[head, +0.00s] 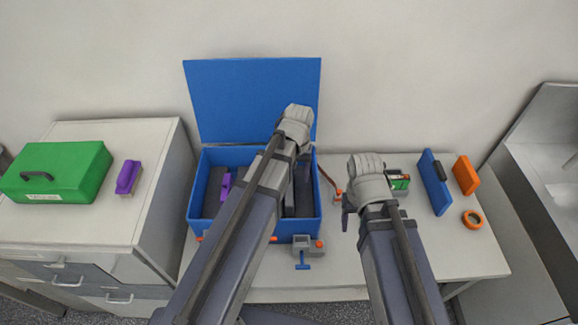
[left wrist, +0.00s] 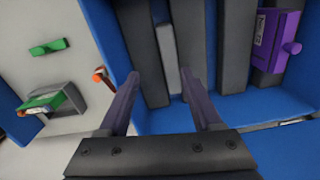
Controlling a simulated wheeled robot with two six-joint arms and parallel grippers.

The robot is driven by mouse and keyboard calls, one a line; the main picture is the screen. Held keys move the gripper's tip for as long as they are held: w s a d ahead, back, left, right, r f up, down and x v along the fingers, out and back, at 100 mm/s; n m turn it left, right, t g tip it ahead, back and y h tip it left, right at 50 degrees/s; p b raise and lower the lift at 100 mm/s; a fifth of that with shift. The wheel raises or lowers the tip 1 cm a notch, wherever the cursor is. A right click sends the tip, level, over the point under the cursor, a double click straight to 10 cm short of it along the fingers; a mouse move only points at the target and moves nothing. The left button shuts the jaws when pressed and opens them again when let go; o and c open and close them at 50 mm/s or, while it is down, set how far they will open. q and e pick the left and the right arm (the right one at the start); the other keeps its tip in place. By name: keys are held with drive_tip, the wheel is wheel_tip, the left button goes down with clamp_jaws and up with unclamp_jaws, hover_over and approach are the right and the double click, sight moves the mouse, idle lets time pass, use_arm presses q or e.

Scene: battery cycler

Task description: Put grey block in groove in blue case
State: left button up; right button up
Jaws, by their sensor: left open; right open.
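The blue case (head: 196,212) stands open on the table with its lid upright, and its wall also shows in the left wrist view (left wrist: 120,45). Inside are long dark bars with gaps between them. A lighter grey block (left wrist: 167,58) lies in the gap between two dark bars; how deep it sits cannot be told. My left gripper (left wrist: 163,80) is open above the case, its fingers apart on either side of the block's near end. In the head view my left arm hides the block. My right gripper (head: 346,215) is right of the case, mostly hidden by its arm.
A purple module (head: 225,187) is in the case. To the right are a green battery holder (head: 399,182), a blue panel (head: 436,184), an orange block (head: 466,175) and an orange ring (head: 472,219). A green toolbox (head: 60,170) stands left.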

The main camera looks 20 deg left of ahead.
use_arm(q)
drive_tip(key=s+d+m+y, duration=0.1)
drive_tip(key=s+d+m, duration=0.4)
drive_tip(key=s+d, duration=0.3)
drive_tip(key=s, duration=0.4)
drive_tip(key=shift+m, duration=0.3)
drive_tip(key=shift+r, duration=0.1)
